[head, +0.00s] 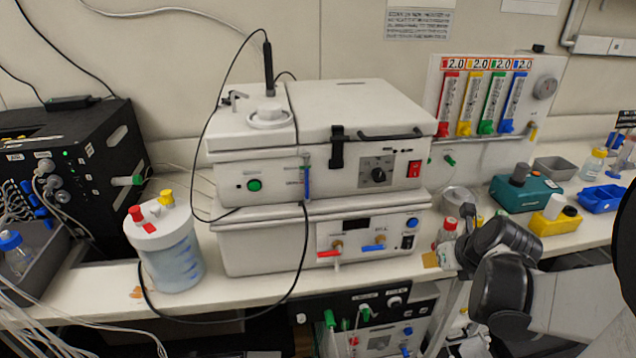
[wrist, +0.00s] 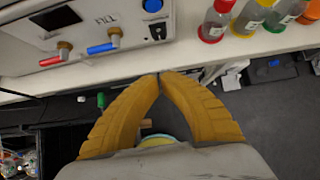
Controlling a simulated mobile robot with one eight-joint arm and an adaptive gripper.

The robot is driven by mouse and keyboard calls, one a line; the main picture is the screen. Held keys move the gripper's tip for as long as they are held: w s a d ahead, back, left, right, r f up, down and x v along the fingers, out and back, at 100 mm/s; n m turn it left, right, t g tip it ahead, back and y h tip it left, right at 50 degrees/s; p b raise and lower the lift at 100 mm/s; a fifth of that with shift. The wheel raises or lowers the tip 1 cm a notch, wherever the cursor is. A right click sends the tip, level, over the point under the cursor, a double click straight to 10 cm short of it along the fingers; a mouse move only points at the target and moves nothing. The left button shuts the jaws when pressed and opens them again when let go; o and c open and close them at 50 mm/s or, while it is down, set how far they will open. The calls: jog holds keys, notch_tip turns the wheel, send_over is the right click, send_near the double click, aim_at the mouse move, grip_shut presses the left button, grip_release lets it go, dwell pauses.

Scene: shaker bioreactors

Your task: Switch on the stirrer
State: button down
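No label that I can read names the stirrer, so I cannot tell which device it is. A white lidded unit (head: 350,135) has a black dial (head: 378,175), a red rocker switch (head: 414,169) and a green button (head: 254,185). The white unit under it (head: 262,258) has red and blue taps, a blue button (head: 412,222) and a black switch (head: 408,242). The wrist view shows this panel at upper left, with its black switch (wrist: 157,31). My gripper (wrist: 160,75) has its yellow fingertips together, with nothing seen between them, below and apart from that panel.
A white vessel (head: 174,250) with red and yellow caps stands left of the units. Capped bottles (wrist: 216,20) stand close to the right of the lower panel. A teal device (head: 525,193) and a blue tray (head: 602,198) are farther right. Black cables hang before the units.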

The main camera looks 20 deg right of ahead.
aim_at(408, 243)
jog(key=b+x, duration=0.4)
jog(key=x, duration=0.6)
jog(key=shift+f+b, duration=0.1)
jog(key=shift+b, duration=0.3)
jog(key=shift+w+d, duration=0.25)
jog(key=shift+w, duration=0.95)
jog(key=shift+w+d+b, duration=0.2)
jog(key=shift+w+b, duration=0.15)
jog(key=shift+w, duration=0.2)
jog(key=shift+w+f+t+b, duration=0.4)
jog(key=shift+t+b, duration=0.2)
jog(key=shift+b, duration=0.35)
jog(key=shift+w+d+r, duration=0.1)
jog(key=shift+r, duration=0.25)
